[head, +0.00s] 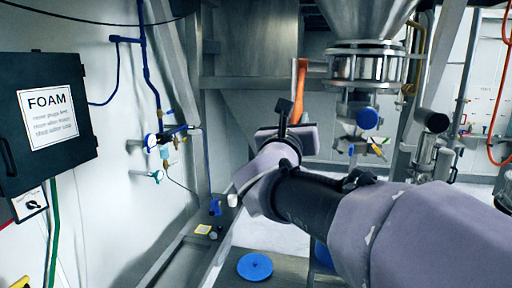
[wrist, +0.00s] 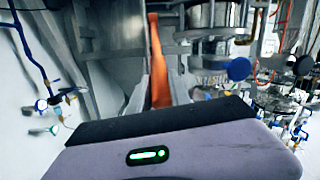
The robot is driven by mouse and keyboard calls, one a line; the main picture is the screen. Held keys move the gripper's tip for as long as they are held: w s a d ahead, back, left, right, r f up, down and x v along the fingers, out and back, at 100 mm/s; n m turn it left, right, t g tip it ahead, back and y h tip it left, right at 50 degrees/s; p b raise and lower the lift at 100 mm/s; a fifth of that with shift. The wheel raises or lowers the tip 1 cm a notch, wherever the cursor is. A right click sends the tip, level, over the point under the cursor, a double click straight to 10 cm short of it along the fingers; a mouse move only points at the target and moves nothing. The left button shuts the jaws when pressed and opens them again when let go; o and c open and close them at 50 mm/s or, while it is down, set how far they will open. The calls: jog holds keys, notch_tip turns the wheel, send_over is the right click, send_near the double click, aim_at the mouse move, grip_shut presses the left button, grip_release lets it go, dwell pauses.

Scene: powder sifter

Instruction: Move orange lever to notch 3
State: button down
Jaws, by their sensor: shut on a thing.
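The orange lever (head: 300,92) stands nearly upright in the middle of the head view, left of the steel hopper's lower end. In the wrist view, the orange lever (wrist: 157,66) rises in the upper middle and widens toward its lower end. My gripper (head: 291,110) is at the lever's lower visible part and is shut on it. My gripper (wrist: 158,95) also shows in the wrist view, with grey fingers on both sides of the lever. My wrist hides the lever's base. I cannot make out any notches or their numbers.
The steel hopper neck (head: 362,66) and a blue round cap (head: 367,118) are close on the right. A dark FOAM box (head: 82,140) hangs on the left wall near blue pipes (head: 147,70). A blue disc (head: 255,266) lies low in front.

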jog(key=f+b, duration=0.1)
jog(key=b, duration=0.1)
jog(key=w+f+b, duration=0.1)
jog(key=b, duration=0.2)
jog(key=f+t+b, duration=0.1)
jog(key=b, duration=0.2)
jog(key=shift+w+d+f, duration=0.1)
jog(key=shift+w+d, duration=0.15)
jog(key=shift+w, duration=0.1)
jog(key=c, duration=1.2)
grip_release()
jog(key=b+v, duration=0.4)
jog(key=v, duration=1.3)
jog(key=shift+f, duration=0.3)
jog(key=shift+a, duration=0.1)
